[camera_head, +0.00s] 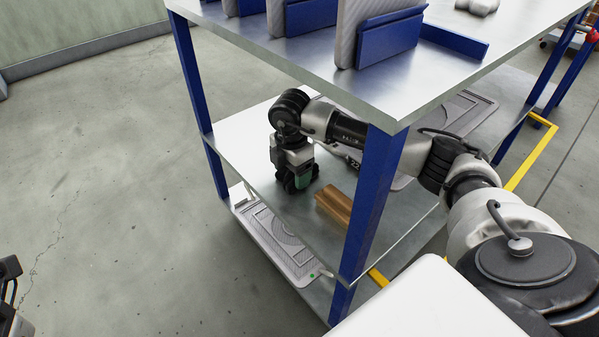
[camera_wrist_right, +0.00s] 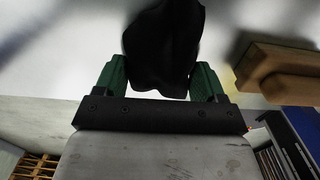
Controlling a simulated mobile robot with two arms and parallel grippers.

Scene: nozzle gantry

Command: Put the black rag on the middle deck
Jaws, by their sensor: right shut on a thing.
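The black rag (camera_wrist_right: 165,45) is between the green fingers of my right gripper (camera_wrist_right: 163,82) in the right wrist view. My right gripper (camera_head: 297,182) is shut on it. In the head view the arm reaches under the top deck, and the gripper points down over the middle deck (camera_head: 252,140). The rag shows there only as a dark shape among the fingers. I cannot tell whether the rag touches the deck. A dark part of my left arm shows at the left edge of the head view; its jaws cannot be made out.
A brown wooden block (camera_head: 334,206) lies on the middle deck, right of the gripper. A blue post (camera_head: 371,200) stands in front. The top deck (camera_head: 300,55) is overhead with panels in blue holders. A grey ribbed panel (camera_head: 275,240) lies on the lower deck.

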